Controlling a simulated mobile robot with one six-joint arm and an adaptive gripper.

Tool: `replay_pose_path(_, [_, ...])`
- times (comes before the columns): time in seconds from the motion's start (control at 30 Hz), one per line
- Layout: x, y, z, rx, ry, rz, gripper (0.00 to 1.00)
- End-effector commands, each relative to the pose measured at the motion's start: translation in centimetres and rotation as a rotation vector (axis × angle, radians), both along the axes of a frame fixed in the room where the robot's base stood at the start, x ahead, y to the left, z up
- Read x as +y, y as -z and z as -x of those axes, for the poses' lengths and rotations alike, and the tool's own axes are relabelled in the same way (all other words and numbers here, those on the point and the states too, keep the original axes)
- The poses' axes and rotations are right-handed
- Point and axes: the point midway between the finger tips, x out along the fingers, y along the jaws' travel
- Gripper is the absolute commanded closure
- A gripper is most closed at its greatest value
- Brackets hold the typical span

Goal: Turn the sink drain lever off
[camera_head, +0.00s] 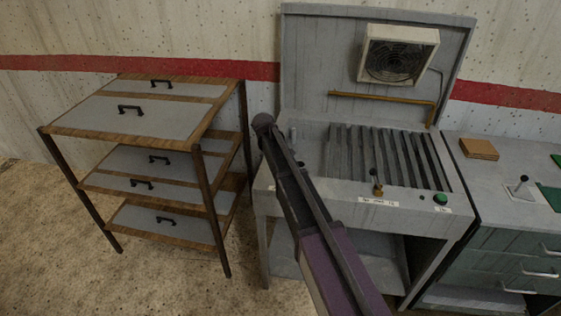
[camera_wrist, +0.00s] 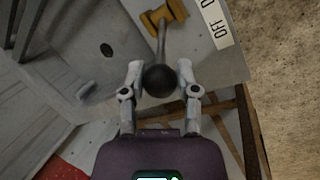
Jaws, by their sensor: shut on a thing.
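The sink drain lever has a black ball knob (camera_wrist: 160,80), a thin grey stem and a brass-coloured base (camera_wrist: 164,15). My gripper (camera_wrist: 160,72) has a grey finger on each side of the knob and is shut on it. In the head view my arm hides this lever and my gripper.
A fan box (camera_head: 397,54) hangs above. A counter (camera_head: 490,190) adjoins on the right.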

Motion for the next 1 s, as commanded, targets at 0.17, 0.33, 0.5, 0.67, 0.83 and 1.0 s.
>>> replay_pose_path(0.17, [0.08, 0.08, -0.13, -0.002, 0.001, -0.005, 1.0])
replay_pose_path(0.33, [0.02, 0.1, -0.14, -0.002, 0.002, -0.005, 1.0])
replay_pose_path(0.5, [-0.05, 0.1, -0.14, -0.001, 0.002, -0.004, 0.27])
replay_pose_path(0.67, [-0.13, 0.08, -0.11, -0.001, 0.002, -0.003, 0.24])
replay_pose_path(0.83, [-0.19, 0.07, -0.09, 0.0, 0.004, -0.001, 0.24])
replay_pose_path(1.0, [-0.22, 0.06, -0.05, 0.0, 0.004, -0.001, 0.24])
